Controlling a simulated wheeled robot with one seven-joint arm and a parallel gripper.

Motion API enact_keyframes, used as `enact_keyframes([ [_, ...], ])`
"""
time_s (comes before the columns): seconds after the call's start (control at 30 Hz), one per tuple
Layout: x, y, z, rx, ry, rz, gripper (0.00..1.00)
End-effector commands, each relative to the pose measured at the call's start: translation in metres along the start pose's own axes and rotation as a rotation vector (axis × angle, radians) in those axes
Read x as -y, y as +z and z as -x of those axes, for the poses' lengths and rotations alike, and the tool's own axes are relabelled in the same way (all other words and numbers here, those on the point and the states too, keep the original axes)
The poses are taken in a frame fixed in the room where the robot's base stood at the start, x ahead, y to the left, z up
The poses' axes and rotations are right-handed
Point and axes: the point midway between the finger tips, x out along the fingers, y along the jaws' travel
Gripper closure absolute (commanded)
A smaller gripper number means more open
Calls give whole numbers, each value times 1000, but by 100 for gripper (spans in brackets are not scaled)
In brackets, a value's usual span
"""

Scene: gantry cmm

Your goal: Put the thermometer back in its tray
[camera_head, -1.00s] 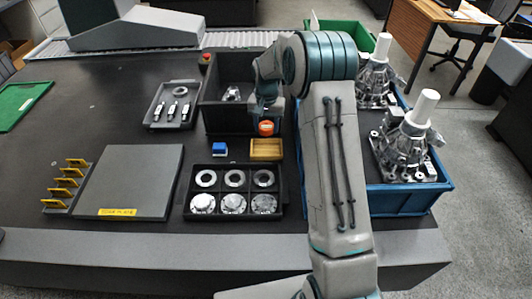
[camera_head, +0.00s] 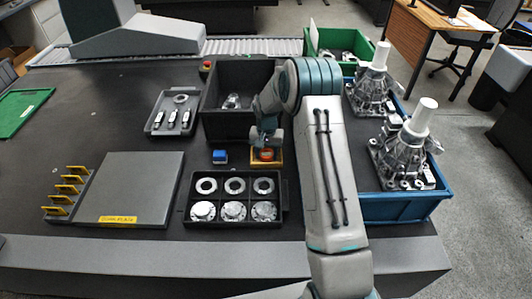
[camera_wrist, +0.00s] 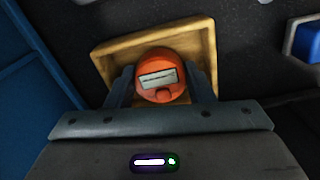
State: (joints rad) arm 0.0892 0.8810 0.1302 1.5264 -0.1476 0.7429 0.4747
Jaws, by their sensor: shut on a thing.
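The thermometer (camera_wrist: 161,77) is a round orange body with a grey display. In the wrist view it sits between the two fingers of my gripper (camera_wrist: 162,88), which is shut on it. The tray (camera_wrist: 208,62) is a small, shallow, tan wooden box. In the wrist view it frames the thermometer from behind. In the head view the thermometer (camera_head: 266,155) shows within the outline of the tray (camera_head: 257,164), under my gripper (camera_head: 266,146). I cannot tell whether it touches the tray floor.
A blue block (camera_head: 220,156) stands just left of the tray. A black box (camera_head: 207,112) is behind, and a black compartment tray (camera_head: 236,223) with rings and discs lies in front. A blue bin (camera_head: 400,207) with metal housings is to the right.

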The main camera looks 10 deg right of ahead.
Motion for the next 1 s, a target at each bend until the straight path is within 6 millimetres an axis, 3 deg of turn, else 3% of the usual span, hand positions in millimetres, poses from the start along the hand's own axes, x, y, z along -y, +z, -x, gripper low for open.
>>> enact_keyframes([
  [0.07, 0, 0, -4, 0, 0, 0, 80],
  [0.1, 0, 0, -2, 0, 0, 0, 43],
  [0.53, 0, -1, 8, -3, 0, 0, 43],
  [1.0, 0, 0, 101, -3, 0, 1, 43],
])
